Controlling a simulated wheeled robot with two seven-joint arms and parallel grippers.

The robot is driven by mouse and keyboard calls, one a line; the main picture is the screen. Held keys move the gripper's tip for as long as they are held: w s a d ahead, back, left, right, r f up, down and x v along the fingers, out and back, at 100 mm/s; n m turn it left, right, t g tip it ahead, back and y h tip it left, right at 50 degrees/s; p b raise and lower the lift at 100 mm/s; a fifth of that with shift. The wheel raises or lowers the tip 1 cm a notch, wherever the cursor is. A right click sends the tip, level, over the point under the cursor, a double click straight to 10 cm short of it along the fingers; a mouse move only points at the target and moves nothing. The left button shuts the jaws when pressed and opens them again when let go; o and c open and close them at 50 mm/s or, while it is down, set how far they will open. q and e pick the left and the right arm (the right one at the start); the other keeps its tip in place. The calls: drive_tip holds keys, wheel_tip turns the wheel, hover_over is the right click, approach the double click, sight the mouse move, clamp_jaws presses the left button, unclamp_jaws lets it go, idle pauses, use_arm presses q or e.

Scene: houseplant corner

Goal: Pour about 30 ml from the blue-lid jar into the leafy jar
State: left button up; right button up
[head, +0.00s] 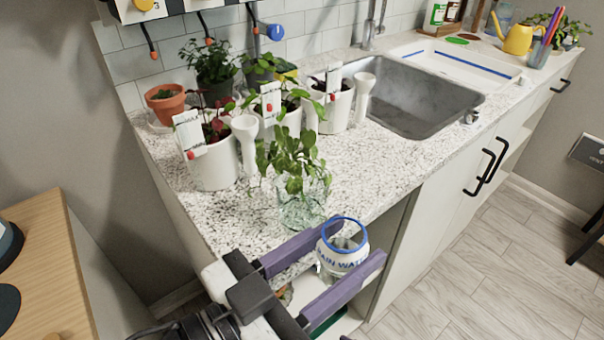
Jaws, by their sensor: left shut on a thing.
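A glass jar with a blue rim and a white label reading "RAIN WATER" (342,259) is between the purple fingers of my left gripper (328,262). My left gripper is shut on this jar and holds it upright, near the counter's front edge. The jar's mouth looks open inside the blue ring. The leafy jar (303,208) is clear glass with green leafy stems and stands on the counter, just behind and left of the held jar. Its water level is hard to make out. My right gripper is not in view.
Several white pots with plants and label cards, such as the front one (212,164), stand behind the leafy jar. A white funnel-shaped stake (246,140) is beside them. The sink (418,95) is at the back right. Speckled counter (375,165) right of the leafy jar is clear.

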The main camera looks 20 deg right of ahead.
sight(333, 221)
use_arm(q)
drive_tip(key=shift+r, duration=0.1)
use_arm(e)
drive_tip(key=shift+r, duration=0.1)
use_arm(q)
drive_tip(key=shift+w+r+n+p, duration=0.15)
drive_tip(key=shift+w+n+p, duration=0.25)
drive_tip(key=shift+n, duration=0.3)
drive_tip(key=r+n+p, duration=0.1)
drive_tip(key=r+p, duration=0.1)
drive_tip(key=w+r+n+p, duration=0.1)
drive_tip(key=r+p, duration=0.1)
drive_tip(key=r+y+p, duration=0.1)
drive_tip(key=r+p, duration=0.1)
drive_tip(key=shift+w+a+r+n+g, duration=0.1)
drive_tip(key=shift+w+r+n+g, duration=0.2)
drive_tip(key=shift+n+g, duration=0.1)
drive_tip(key=n, duration=0.2)
drive_tip(key=w+n+g, duration=0.1)
drive_tip(key=n, duration=0.1)
drive_tip(key=n+g+y, duration=0.1)
drive_tip(key=n, duration=0.2)
drive_tip(key=shift+w+r, duration=0.15)
drive_tip(key=shift+r, duration=0.1)
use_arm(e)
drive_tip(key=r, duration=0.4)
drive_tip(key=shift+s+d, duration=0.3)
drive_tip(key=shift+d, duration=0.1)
